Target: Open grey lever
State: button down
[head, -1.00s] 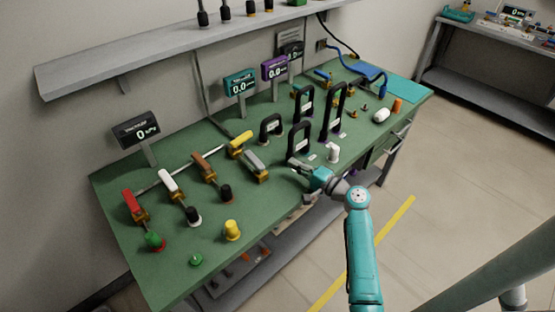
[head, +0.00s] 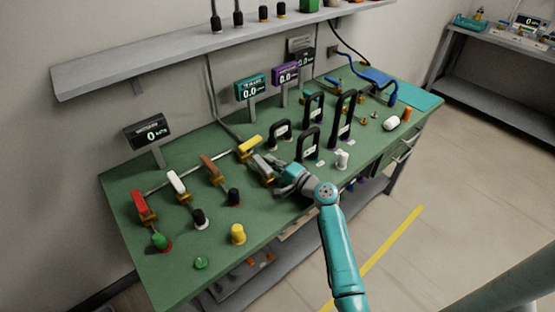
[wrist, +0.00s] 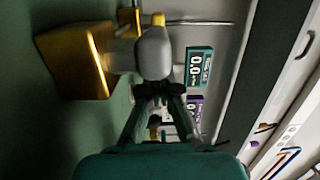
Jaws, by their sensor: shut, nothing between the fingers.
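The grey lever (head: 262,165) stands at the right end of a row of coloured levers on the green bench, on a brass-coloured valve body. In the wrist view the grey handle (wrist: 155,52) fills the upper middle, with the brass body (wrist: 85,62) to its left. My gripper (head: 279,171) is just right of the grey lever, low over the bench. In the wrist view my gripper's fingertips (wrist: 159,92) are shut together at the near end of the handle. I cannot tell whether they touch it.
Yellow (head: 249,149), brown (head: 212,168), white (head: 178,185) and red (head: 141,204) levers run to the left. Black hoop-like handles (head: 308,145) stand close behind and right of my gripper. A yellow knob (head: 238,233) is near the front edge. Displays stand along the back.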

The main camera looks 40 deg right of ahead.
jog(key=shift+a, duration=0.15)
jog(key=shift+w+a, duration=0.2)
jog(key=shift+a, duration=0.35)
